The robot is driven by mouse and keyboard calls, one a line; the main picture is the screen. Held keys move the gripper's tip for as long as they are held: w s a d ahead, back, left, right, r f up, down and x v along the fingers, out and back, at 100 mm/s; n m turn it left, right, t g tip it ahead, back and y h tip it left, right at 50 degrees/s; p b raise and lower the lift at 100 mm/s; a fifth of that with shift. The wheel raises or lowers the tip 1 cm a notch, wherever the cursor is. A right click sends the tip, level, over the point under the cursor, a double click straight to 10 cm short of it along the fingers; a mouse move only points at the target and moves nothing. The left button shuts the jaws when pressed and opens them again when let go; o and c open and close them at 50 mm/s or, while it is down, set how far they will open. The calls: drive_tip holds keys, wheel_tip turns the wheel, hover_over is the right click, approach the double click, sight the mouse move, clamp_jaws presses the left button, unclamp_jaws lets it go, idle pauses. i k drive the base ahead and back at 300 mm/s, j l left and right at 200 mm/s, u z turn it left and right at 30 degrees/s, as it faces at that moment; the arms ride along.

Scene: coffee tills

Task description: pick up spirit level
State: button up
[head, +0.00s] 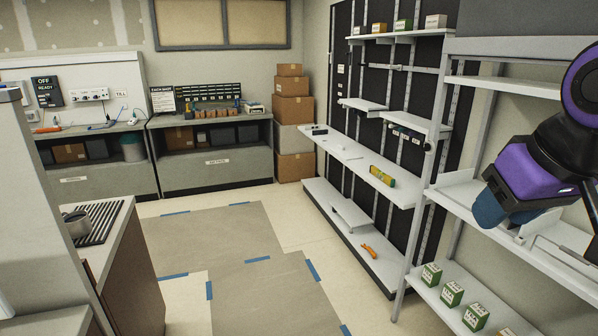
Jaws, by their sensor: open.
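A short yellow and green bar (382,175) with a reddish end lies on the long white middle shelf (350,155) of the black wall rack at centre right. It may be the spirit level, but it is too small to be sure. Purple, black and dark blue parts of my arm fill the right edge of the view, in front of the grey shelving. I cannot make out my gripper or its fingertips. Nothing of my arm touches the bar.
An orange-handled tool (369,251) lies on the rack's low shelf. Green boxes (451,292) stand on the lower right shelf. A counter with a metal mug (76,223) is at the left. Cardboard boxes (292,110) are stacked at the back. Taped floor sheets (215,240) lie flat between.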

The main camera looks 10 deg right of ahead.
sight(387, 181)
drive_tip(key=i+z, duration=0.3)
drive_tip(key=i, duration=0.4)
drive_tip(key=i+z, duration=0.35)
drive_tip(key=i, duration=0.35)
drive_tip(key=i+j, duration=0.3)
drive_tip(key=i, duration=0.15)
drive_tip(key=i+j+u, duration=0.1)
drive_tip(key=i+j, duration=0.45)
drive_tip(key=i, duration=0.3)
drive_tip(key=i+j+u, duration=0.1)
drive_tip(key=i+j, duration=0.2)
drive_tip(key=i, duration=0.15)
drive_tip(key=i+j, duration=0.2)
drive_tip(key=i, duration=0.25)
drive_tip(key=j+u, duration=0.05)
